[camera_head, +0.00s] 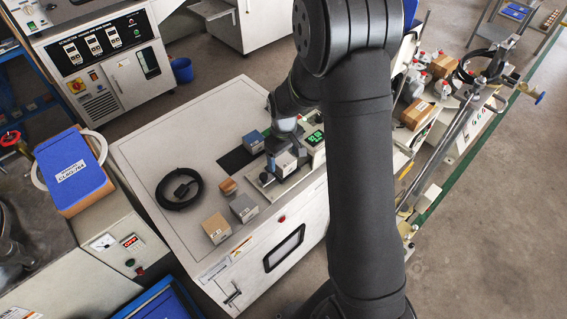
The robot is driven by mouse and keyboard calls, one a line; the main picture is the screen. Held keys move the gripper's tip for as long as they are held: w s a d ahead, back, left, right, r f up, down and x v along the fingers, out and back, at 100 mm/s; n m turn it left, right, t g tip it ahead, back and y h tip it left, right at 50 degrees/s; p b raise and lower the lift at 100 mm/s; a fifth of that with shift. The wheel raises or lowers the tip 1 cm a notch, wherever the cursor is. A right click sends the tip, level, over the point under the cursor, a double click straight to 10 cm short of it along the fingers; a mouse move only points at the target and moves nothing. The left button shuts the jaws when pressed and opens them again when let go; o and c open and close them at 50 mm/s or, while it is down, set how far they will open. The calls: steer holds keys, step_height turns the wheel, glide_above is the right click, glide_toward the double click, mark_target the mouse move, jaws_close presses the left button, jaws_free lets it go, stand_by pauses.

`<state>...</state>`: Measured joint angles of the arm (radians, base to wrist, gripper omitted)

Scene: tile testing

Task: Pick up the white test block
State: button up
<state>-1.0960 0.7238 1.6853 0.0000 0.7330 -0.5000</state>
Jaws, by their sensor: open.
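A pale, whitish block (286,163) sits at the small bench device on the white cabinet top, and I take it to be the white test block. My gripper (281,153) is at this block, just above or around its upper part. It is open. The fingers are small and partly merge with the block, so I cannot tell whether they touch it. My dark upper arm hides part of the cabinet's right side.
The device has a green-lit display (314,139). Nearby on the cabinet top (165,150) are a blue-grey block (253,142), a grey block (243,209), a tan block (216,228), a small brown block (228,187) and a black cable coil (180,188).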

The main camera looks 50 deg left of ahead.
steer(key=shift+f, duration=1.35)
steer(key=c, duration=1.3)
steer(key=shift+r, duration=0.15)
